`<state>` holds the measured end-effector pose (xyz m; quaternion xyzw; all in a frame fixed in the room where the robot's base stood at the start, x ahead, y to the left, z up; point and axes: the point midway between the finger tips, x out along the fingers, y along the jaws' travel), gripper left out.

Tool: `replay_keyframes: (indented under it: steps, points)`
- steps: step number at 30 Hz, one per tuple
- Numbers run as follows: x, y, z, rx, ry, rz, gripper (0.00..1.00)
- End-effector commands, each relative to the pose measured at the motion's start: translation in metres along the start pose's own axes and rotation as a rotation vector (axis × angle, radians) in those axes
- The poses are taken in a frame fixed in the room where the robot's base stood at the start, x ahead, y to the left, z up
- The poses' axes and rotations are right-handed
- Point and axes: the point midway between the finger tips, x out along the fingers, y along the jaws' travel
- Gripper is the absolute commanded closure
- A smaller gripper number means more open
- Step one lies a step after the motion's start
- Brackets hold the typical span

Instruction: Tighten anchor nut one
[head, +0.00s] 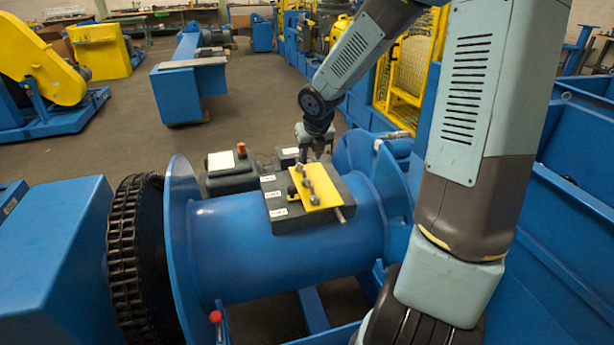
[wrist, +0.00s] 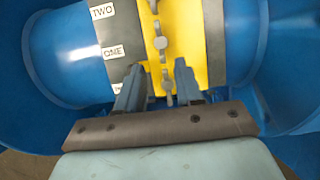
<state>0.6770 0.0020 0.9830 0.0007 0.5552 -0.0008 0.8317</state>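A yellow plate (head: 322,191) lies on a dark block on top of the blue drum, with a row of grey nuts (head: 304,183) along it. In the wrist view white labels run beside the plate (wrist: 207,45): "TWO" (wrist: 102,11), "ONE" (wrist: 113,51) and a third mostly hidden by a finger. A grey winged nut (wrist: 161,45) stands about level with "ONE". My gripper (wrist: 159,68) is open above the plate, its fingers apart; another grey piece (wrist: 168,88) shows between them. In the head view my gripper (head: 316,152) is at the plate's far end; contact cannot be told.
The blue drum (head: 240,240) has a wide flange (head: 180,215) and a chain (head: 125,245) at left. A grey box with a red button (head: 241,149) stands behind the drum. Blue walls and frames crowd the right side. Open floor lies behind.

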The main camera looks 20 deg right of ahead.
Motion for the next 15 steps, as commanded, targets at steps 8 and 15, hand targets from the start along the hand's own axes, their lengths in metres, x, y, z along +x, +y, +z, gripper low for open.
replay_keyframes:
  steps: [8, 15]
  points:
    - [0.021, 0.001, 0.0, -0.001, 0.002, 0.002, 0.64]
    - [0.04, 0.002, -0.001, -0.003, 0.002, 0.002, 0.64]
